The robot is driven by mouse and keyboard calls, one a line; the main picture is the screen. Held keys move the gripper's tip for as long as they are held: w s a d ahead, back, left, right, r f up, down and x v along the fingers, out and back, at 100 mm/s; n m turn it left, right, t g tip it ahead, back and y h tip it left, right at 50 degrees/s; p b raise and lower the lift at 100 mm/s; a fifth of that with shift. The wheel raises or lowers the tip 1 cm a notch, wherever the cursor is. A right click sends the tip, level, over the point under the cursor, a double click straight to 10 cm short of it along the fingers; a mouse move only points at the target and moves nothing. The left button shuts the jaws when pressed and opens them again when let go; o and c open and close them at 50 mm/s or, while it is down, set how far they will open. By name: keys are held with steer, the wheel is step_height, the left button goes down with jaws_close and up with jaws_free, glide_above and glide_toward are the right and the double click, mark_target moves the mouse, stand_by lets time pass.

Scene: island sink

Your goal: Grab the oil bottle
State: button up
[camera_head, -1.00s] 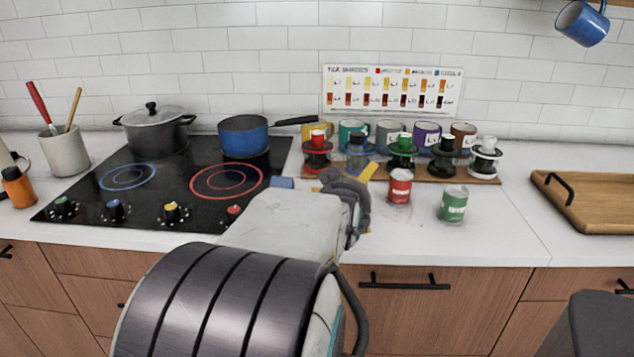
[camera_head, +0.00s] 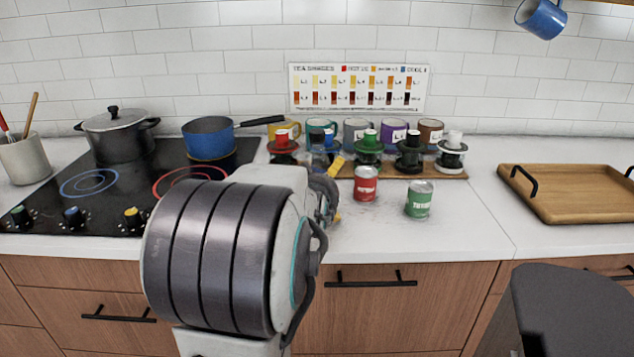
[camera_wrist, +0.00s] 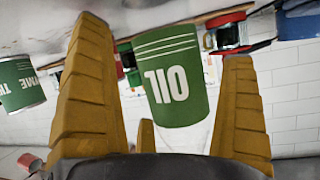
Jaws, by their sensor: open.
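The oil bottle (camera_wrist: 172,80) is a green container with white "OIL" lettering, upside down in the wrist view. It sits between the two yellow fingers of my gripper (camera_wrist: 164,42), with a gap visible on each side. My gripper is open and not closed on it. In the head view, only bits of the yellow fingers of my gripper (camera_head: 335,190) show past my arm. The oil bottle is not visible there; my arm covers that stretch of counter.
A red can (camera_head: 365,184) and a green can (camera_head: 419,199) stand on the counter right of my gripper. Behind them is a wooden rack with several drippers (camera_head: 408,155). A wooden tray (camera_head: 570,200) lies at right. The stove with a blue pan (camera_head: 209,139) is at left.

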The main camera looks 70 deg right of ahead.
steer(key=shift+w+d+f, duration=0.1)
steer(key=shift+d+f, duration=0.1)
steer(key=shift+d, duration=0.35)
steer(key=shift+c, duration=0.5)
steer(key=c, duration=1.2)
steer(key=shift+o, duration=0.2)
steer(key=shift+r, duration=0.15)
